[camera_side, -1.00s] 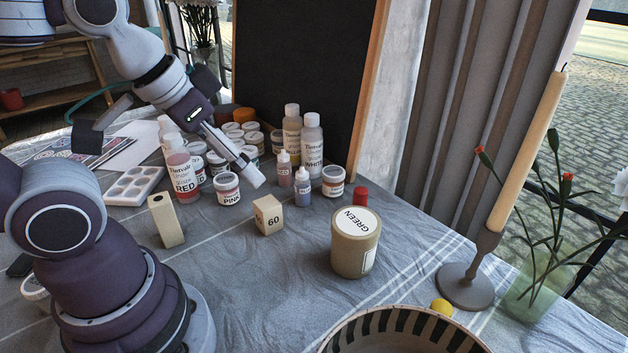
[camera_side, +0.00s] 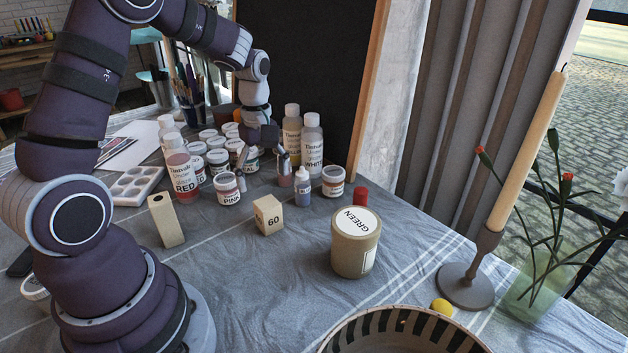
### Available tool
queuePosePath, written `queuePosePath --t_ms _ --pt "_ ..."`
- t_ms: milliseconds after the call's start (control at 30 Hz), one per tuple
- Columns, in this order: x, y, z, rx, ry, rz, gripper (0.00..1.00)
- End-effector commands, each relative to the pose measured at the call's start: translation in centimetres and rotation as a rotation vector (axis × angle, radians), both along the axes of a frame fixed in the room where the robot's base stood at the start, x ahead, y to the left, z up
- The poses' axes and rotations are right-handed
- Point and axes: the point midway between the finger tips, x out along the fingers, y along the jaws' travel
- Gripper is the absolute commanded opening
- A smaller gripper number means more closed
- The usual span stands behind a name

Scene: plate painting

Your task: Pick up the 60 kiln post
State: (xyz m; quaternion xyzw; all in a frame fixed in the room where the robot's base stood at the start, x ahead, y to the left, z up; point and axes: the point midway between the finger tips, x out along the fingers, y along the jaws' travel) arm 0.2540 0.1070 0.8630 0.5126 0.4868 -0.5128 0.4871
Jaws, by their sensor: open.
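My gripper (camera_side: 262,168) points down behind and above the post, among the paint jars and bottles. Its fingers are apart and nothing shows between them. It does not appear to touch the post. A taller pale block (camera_side: 166,220) with a hole in its top stands to the left of the post; no number shows on it.
A PINK jar (camera_side: 227,188), a RED bottle (camera_side: 182,177), a WHITE bottle (camera_side: 312,147) and small dropper bottles (camera_side: 303,187) crowd behind the post. A GREEN jar (camera_side: 355,242) stands to its right. A striped bowl (camera_side: 402,330) sits in front. The cloth before the post is clear.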

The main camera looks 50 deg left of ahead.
Motion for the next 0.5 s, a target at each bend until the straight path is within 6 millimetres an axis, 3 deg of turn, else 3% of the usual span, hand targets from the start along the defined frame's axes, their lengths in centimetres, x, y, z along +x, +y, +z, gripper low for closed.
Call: queuePosePath --t_ms 100,500 --pt "-0.1 -0.1 -2.4 -0.003 0.006 -0.002 0.74" --pt "-0.2 -0.4 -8.6 -0.001 0.003 -0.005 0.74"
